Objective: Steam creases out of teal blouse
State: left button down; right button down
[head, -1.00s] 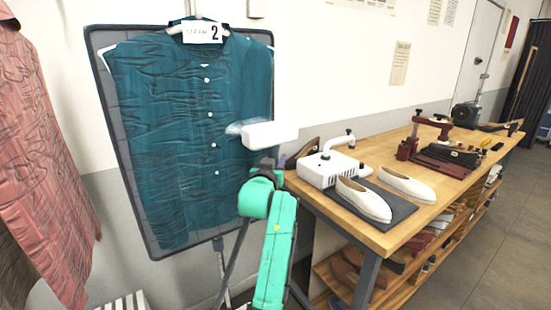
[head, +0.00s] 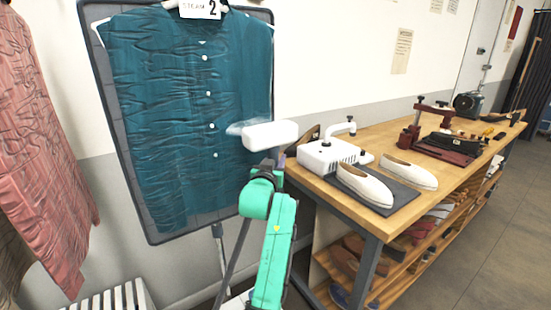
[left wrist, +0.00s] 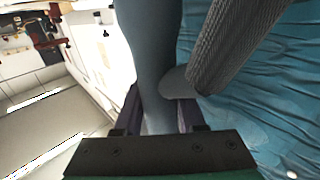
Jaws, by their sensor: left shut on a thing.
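The teal blouse (head: 165,130) hangs upright on a hanger in front of a dark padded board (head: 98,90), under a tag marked "STEAM 2". Creases run across its left panel; the right panel looks smoother. My left gripper (head: 266,170) is shut on a white-headed steamer (head: 270,135), at the blouse's right edge. Faint steam shows at the head's left end. I cannot tell whether the head touches the cloth. In the left wrist view, the fingers grip its grey handle (left wrist: 150,50), with a braided hose (left wrist: 235,45) beside it and the blouse (left wrist: 290,85) behind. My right gripper is out of view.
A wooden workbench (head: 390,222) stands to the right, holding a white machine (head: 325,155), white shoes (head: 365,186) on a dark mat and tools. A creased pink garment (head: 40,150) hangs at the left. A white slatted thing (head: 110,298) is low at left. The right floor is clear.

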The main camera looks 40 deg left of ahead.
pick_arm(q)
notch_tip(320, 180, down, 20)
jog(key=b, duration=1.2)
dwell(1.7)
